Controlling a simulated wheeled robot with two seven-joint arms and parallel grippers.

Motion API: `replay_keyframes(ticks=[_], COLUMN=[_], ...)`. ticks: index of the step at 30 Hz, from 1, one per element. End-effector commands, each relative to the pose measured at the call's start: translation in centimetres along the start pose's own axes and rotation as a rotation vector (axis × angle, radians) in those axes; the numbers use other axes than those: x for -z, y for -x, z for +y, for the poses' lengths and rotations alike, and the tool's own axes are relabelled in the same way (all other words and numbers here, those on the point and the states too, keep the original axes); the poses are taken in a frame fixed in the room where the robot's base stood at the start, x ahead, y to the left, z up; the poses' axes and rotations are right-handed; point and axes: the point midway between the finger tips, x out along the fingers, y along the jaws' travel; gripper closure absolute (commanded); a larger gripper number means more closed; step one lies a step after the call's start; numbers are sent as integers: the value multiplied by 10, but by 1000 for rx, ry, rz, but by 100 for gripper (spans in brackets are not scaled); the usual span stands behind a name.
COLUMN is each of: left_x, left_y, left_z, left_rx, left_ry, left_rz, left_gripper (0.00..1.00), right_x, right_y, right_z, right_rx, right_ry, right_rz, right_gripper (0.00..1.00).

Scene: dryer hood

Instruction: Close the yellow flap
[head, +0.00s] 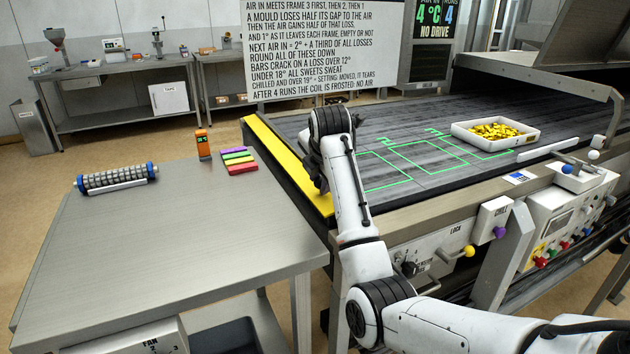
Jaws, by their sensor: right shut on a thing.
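The yellow flap (277,157) is a long strip along the left end of the dark slatted belt (440,120), beside the steel table. It looks roughly level with the belt; its exact tilt is hard to tell. My right arm reaches up from the lower right, and its dark gripper (322,187) points down at the near part of the flap. The gripper is shut on the flap at its belt-side edge. The wrist and fingers hide part of that edge and the grip itself. My left gripper is out of view.
The steel table (150,240) holds a ribbed roller (116,179), an orange device (203,145) and coloured bars (238,160). A white tray of yellow pieces (495,134) sits on the belt near green outlines. A text board (321,50) stands behind.

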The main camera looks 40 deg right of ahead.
Motion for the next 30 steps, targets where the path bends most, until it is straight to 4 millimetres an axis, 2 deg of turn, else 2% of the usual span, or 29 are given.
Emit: replay_keyframes(ticks=[9,27,28,30], left_x=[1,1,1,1], left_y=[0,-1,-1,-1], left_z=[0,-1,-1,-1], left_rx=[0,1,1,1], left_ry=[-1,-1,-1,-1], left_rz=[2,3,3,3], left_gripper=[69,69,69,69], right_x=[-6,-6,-6,-6], right_y=[-5,-7,-7,-7], right_z=[-4,-6,-6,-6], right_rx=[-13,-14,-14,-14], right_ry=[-81,-101,-101,-101], right_rz=[118,148,148,148], right_gripper=[97,97,70,68])
